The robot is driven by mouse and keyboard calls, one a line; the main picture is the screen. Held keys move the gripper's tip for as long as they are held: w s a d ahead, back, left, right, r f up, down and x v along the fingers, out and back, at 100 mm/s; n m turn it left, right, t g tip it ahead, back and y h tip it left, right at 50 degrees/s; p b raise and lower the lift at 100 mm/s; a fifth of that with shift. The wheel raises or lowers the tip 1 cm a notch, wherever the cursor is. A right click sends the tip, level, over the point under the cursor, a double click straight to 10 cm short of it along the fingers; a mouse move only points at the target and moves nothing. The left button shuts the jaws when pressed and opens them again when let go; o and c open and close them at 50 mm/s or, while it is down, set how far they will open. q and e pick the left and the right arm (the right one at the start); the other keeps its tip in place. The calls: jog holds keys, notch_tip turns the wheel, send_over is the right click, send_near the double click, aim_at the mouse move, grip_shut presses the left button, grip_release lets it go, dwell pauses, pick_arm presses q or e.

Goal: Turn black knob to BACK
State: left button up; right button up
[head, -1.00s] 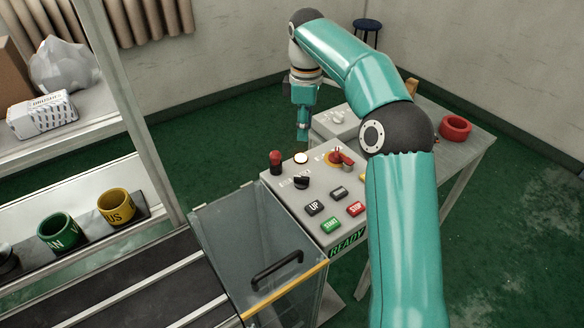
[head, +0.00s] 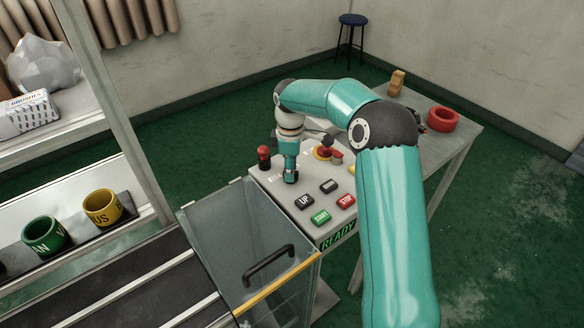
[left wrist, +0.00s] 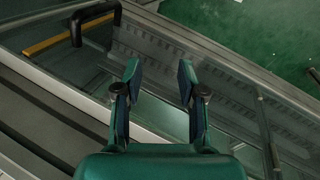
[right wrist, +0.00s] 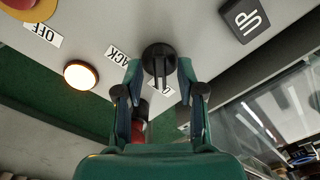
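The black knob (right wrist: 158,58) sits on the grey control panel (right wrist: 95,30); in the right wrist view its ridge runs up and down the picture. My right gripper (right wrist: 160,72) is over the knob, open, with one fingertip on each side; I cannot tell if they touch it. A white label ending in "ACK" (right wrist: 120,53) is left of the knob. Another label (right wrist: 168,90) is partly hidden by a finger. In the head view my right gripper (head: 290,178) points down at the panel and hides the knob. My left gripper (left wrist: 160,78) is open and empty above clear panels.
A lit white lamp (right wrist: 81,74) is nearby. A clear guard with a black handle (head: 268,264) stands in front.

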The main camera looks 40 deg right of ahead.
jog(key=shift+f, duration=0.15)
grip_shut()
jog(key=shift+d, duration=0.15)
